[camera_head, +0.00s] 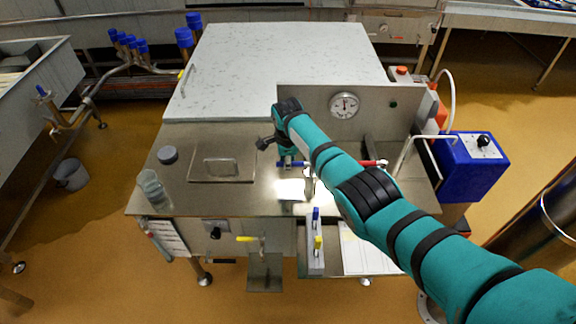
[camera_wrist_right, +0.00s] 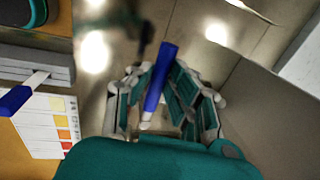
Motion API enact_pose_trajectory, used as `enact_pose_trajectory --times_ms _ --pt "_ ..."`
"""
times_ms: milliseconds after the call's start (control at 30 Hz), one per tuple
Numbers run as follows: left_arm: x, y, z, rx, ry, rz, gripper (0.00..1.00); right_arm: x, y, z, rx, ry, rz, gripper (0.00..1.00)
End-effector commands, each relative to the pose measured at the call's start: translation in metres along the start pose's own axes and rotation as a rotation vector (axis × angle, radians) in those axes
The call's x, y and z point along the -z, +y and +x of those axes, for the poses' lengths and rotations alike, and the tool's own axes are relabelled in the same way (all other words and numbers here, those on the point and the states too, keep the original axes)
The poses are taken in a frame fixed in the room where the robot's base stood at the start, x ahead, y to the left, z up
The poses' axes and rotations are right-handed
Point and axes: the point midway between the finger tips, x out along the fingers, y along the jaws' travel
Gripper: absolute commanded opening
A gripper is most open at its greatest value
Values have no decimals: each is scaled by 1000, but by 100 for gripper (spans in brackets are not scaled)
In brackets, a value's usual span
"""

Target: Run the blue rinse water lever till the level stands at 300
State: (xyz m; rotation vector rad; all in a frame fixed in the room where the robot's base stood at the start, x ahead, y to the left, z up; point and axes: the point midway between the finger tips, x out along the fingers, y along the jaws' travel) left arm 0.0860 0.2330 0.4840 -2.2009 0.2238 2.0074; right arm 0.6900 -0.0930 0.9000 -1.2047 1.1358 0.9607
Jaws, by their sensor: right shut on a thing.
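The blue lever (camera_head: 300,164) sits on the tap at the middle of the steel worktop. In the right wrist view, the blue lever (camera_wrist_right: 163,72) stands between the fingers of my right gripper (camera_wrist_right: 160,105). That gripper is shut on it. In the head view my right arm crosses from the lower right, and the gripper (camera_head: 288,158) hides part of the lever. A clear beaker (camera_head: 152,186) stands at the worktop's left front corner. I cannot read any water level or a 300 mark. My left gripper is not in view.
A red lever (camera_head: 374,163) is to the right of the blue one. A round dial (camera_head: 344,105) is on the steel back panel. A blue box (camera_head: 472,166) hangs right. A chart (camera_head: 366,250) lies at the front.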

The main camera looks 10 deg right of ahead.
Motion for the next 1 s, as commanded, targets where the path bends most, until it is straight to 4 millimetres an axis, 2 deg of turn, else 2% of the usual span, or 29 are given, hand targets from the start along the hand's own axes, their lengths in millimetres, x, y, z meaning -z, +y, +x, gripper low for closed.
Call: enact_pose_trajectory --times_ms 500,533,700,1000 --pt "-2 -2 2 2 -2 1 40 1 -3 -1 2 5 25 0" --pt "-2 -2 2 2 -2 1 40 1 -3 -1 2 5 25 18" --pt "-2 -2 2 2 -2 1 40 1 -3 -1 2 5 23 40" --pt "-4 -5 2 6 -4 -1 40 0 -2 -1 1 4 21 40"
